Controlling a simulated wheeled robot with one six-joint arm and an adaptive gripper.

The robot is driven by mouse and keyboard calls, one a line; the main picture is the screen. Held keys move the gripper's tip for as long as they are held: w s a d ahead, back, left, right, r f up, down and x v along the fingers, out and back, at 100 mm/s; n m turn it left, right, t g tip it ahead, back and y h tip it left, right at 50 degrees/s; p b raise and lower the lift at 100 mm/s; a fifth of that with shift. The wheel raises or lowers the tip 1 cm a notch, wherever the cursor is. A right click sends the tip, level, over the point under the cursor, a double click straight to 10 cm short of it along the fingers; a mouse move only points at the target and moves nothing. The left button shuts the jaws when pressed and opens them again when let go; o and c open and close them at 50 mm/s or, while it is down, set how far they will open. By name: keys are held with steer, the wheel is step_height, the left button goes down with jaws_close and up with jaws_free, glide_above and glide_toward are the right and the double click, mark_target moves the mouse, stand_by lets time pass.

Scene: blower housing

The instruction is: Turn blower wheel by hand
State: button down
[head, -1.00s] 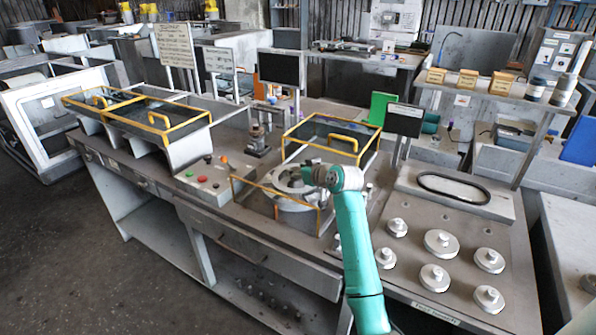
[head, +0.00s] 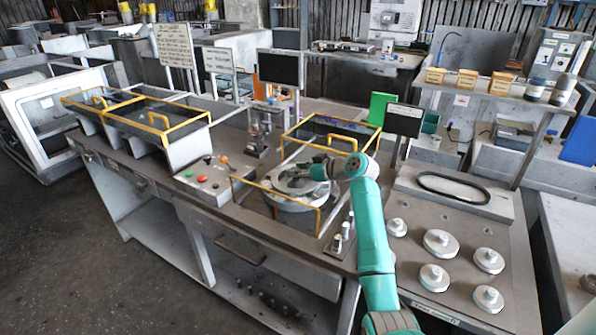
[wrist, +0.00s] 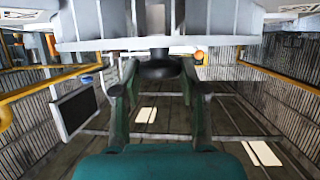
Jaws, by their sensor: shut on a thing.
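The blower wheel (head: 290,186) is a round grey part in the yellow-framed station at the middle of the bench in the head view. My gripper (head: 303,170) reaches over it from the right, partly hiding its top. In the wrist view a light grey disc with vanes crosses the top, with a dark round hub (wrist: 160,69) at its middle. My gripper (wrist: 160,80) has one finger on each side of this hub and is shut on it. The exact finger contact is hard to make out.
A yellow-edged clear guard (head: 330,135) stands behind the wheel, and a low yellow rail (head: 285,201) runs in front. A control box (head: 207,180) with coloured buttons sits to the left. Several round knobbed discs (head: 441,241) lie on the right bench.

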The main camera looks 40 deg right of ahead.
steer(key=shift+d+n+y, duration=0.1)
steer(key=shift+n+y, duration=0.9)
steer(key=shift+y, duration=0.2)
steer(key=shift+g, duration=0.4)
steer(key=c, duration=0.7)
jaws_free()
steer(key=shift+o, duration=0.2)
steer(key=v, duration=1.2)
